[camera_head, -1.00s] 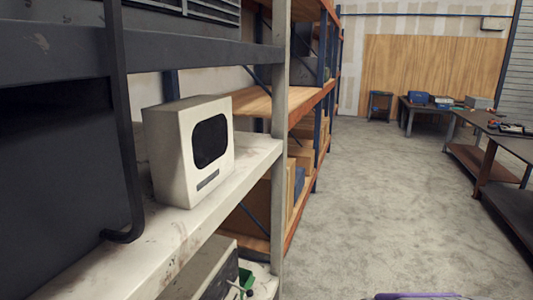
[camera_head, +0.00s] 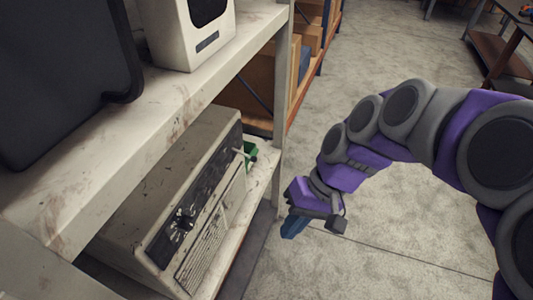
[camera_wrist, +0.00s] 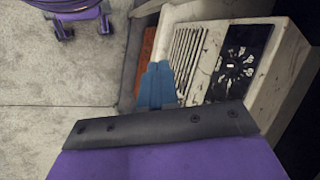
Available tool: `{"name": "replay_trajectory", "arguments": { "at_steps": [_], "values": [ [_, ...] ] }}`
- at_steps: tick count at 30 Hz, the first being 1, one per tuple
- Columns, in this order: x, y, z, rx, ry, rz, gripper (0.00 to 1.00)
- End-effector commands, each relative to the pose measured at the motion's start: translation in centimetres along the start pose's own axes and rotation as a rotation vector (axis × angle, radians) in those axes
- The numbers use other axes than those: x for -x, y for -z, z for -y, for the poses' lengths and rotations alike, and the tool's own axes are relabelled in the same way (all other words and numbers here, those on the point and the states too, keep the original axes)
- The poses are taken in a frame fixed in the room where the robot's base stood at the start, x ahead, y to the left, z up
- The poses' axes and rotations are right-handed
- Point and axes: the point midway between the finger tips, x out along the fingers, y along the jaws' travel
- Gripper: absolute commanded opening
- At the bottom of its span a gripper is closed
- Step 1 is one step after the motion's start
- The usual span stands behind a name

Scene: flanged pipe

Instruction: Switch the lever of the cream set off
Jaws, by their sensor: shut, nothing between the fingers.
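The cream set (camera_head: 165,170) is a worn box on the lower shelf, with a dark front panel, a dial (camera_head: 184,220) and a slatted grille. A small pale lever (camera_head: 243,153) sticks out of its front near the far end, close to a green object. In the wrist view the set (camera_wrist: 275,85) lies at the right, with its dial and grille showing; I cannot make out the lever there. My gripper (camera_head: 293,228) is to the right of the set, apart from it, over the floor. Its blue fingers (camera_wrist: 157,85) are shut and empty.
The upper shelf (camera_head: 150,120) overhangs the set and carries a white box (camera_head: 185,40) and a dark case (camera_head: 60,80). A shelf post (camera_head: 283,110) stands past the set's far end. The green object (camera_head: 250,154) sits beside it. Floor (camera_head: 360,245) to the right is open.

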Motion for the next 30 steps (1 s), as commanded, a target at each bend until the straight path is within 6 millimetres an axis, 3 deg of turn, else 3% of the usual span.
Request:
{"name": "replay_trajectory", "arguments": {
  "at_steps": [5, 10, 14, 18, 24, 30],
  "values": [
    [0.9, 5.8, 1.0, 0.015, 0.204, -0.024, 0.0],
    [2.2, 11.3, 0.2, 0.003, 0.387, -0.077, 0.0],
    [3.1, 15.5, -1.7, -0.027, 0.515, -0.134, 0.0],
    [3.7, 19.6, -5.1, -0.076, 0.636, -0.208, 0.0],
    [4.1, 23.4, -10.0, -0.14, 0.738, -0.307, 0.0],
    [4.1, 24.7, -12.2, -0.167, 0.768, -0.349, 0.0]
  ]
}}
